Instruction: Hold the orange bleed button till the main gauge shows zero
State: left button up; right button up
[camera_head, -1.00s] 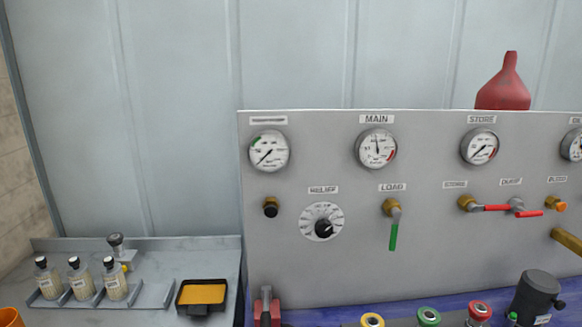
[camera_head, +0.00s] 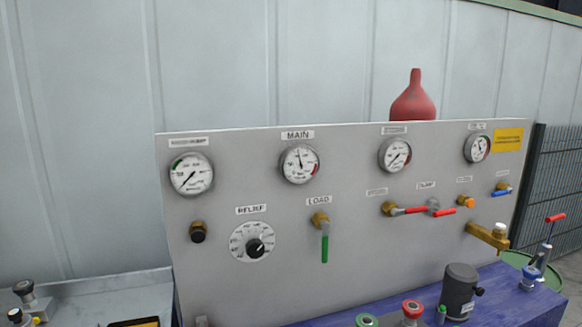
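The main gauge (camera_head: 300,163) is a round white dial under the MAIN label on the grey panel (camera_head: 345,240). Its needle points nearly straight up, away from the low end. The small orange button (camera_head: 466,201) sits at the panel's right side, in a brass-coloured mount under a small label that is too small to read. Nothing touches the button in this view. Neither my left nor my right gripper is in view.
Red-handled valves (camera_head: 408,210), a green load lever (camera_head: 325,246) and a relief dial (camera_head: 252,242) are on the panel. A brass spout (camera_head: 488,235) sticks out below the button. A dark cylinder (camera_head: 459,290) stands on the blue bench.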

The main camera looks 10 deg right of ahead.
aim_at(470, 204)
jog(key=z, duration=1.45)
